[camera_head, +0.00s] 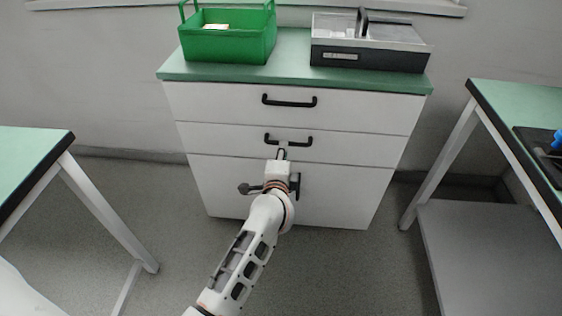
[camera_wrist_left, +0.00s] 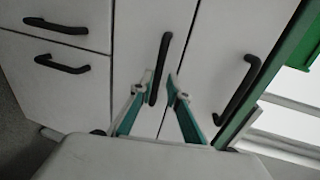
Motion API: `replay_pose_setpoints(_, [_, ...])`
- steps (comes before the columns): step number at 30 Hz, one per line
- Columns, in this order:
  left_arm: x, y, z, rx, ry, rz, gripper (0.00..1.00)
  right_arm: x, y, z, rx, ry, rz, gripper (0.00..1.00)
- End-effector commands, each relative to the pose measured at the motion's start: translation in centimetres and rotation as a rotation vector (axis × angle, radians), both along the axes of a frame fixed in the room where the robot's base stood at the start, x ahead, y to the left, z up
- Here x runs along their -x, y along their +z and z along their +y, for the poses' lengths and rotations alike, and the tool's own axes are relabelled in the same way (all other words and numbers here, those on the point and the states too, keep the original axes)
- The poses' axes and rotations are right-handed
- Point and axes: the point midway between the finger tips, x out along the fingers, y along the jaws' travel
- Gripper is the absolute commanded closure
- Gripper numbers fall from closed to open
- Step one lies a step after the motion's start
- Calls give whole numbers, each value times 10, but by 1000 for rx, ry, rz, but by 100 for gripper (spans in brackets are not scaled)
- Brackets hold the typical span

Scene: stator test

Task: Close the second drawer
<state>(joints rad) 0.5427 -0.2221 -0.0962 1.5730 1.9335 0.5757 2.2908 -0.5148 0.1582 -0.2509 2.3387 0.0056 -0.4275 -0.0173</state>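The white cabinet (camera_head: 225,185) stands ahead with a green top. Its second drawer (camera_head: 220,138) has a black bar handle (camera_head: 303,141) and looks flush or nearly flush with the fronts around it; a small gap cannot be told. My left gripper (camera_head: 282,154) is at the middle of this drawer, just below the handle. In the left wrist view the two teal-sided fingers (camera_wrist_left: 162,82) are apart, one on each side of the handle (camera_wrist_left: 164,52); whether they touch it is unclear. My right gripper is in neither view.
The top drawer (camera_head: 220,101) looks closed. A green basket (camera_head: 228,45) and a grey-black box (camera_head: 366,60) stand on the cabinet. Green-topped tables (camera_head: 28,150) (camera_head: 515,110) flank it at left and right. The floor (camera_head: 170,200) beside the cabinet is clear.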

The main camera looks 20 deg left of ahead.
Motion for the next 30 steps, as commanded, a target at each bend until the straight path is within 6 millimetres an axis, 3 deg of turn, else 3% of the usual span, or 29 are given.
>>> replay_pose_setpoints(3, [23,4,-7,2,-1,0,84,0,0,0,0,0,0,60])
replay_pose_setpoints(10, [51,12,-15,0,0,-1,84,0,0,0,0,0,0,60])
replay_pose_setpoints(30, [58,14,-15,-22,-3,-1,84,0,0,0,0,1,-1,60])
